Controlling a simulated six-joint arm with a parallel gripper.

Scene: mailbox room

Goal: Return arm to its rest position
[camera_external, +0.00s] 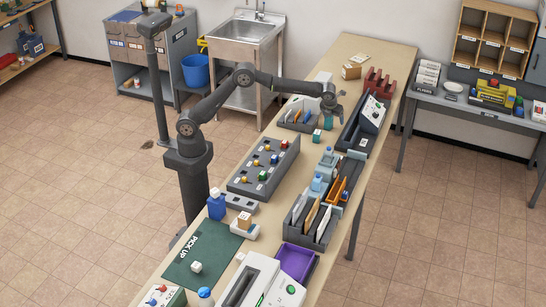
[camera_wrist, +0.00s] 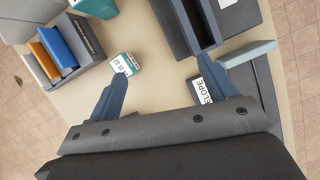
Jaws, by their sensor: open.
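My arm rises from a dark pedestal and reaches over the long table (camera_external: 345,62). My gripper (camera_external: 329,106) is above the table's far half, between a grey letter sorter (camera_external: 292,114) and a dark tray (camera_external: 351,135). In the wrist view my gripper (camera_wrist: 163,76) has its two blue-grey fingers spread wide. Bare tabletop shows between them. A small teal-and-white box (camera_wrist: 125,64) lies by the left fingertip, apparently below it. A dark block labelled "ELOPE" (camera_wrist: 202,88) is partly hidden by the right finger.
A red rack (camera_external: 379,84) and a cardboard box (camera_external: 351,71) stand at the table's far end. Pegged grey board (camera_external: 264,168), letter sorter with envelopes (camera_external: 313,222) and purple tray (camera_external: 297,262) crowd the nearer half. A sink (camera_external: 246,40) stands behind. Space above the table looks clear.

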